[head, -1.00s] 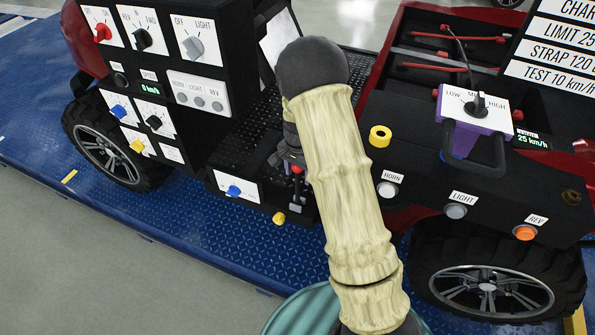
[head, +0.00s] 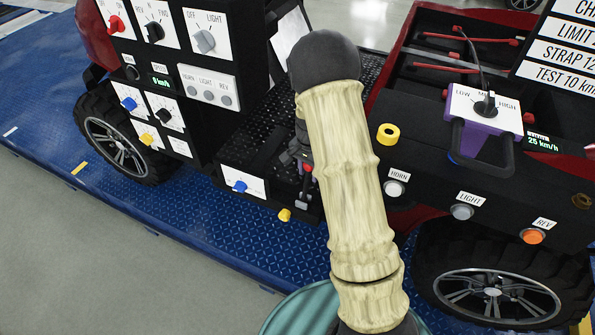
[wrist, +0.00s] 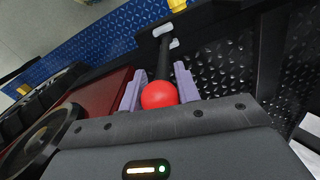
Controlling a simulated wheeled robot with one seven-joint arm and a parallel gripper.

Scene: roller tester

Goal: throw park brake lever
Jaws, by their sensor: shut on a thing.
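The park brake lever has a red ball knob (wrist: 158,95) on a dark shaft (wrist: 164,62), seen in the wrist view. My gripper (wrist: 158,88) is shut on the lever, with one lilac finger on each side of the knob and upper shaft. In the head view the lever (head: 304,190) stands low on the black console between the two wheels. My pale arm hides part of it, and my gripper (head: 301,160) shows only partly there. No label for the lever is readable.
A blue knob (head: 240,187) and a yellow knob (head: 285,215) sit left of the lever. A panel of switches (head: 205,88) rises at left. The yellow ring (head: 388,134), horn button (head: 394,188) and purple control box (head: 482,130) are at right. Blue deck plate (head: 190,235) lies below.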

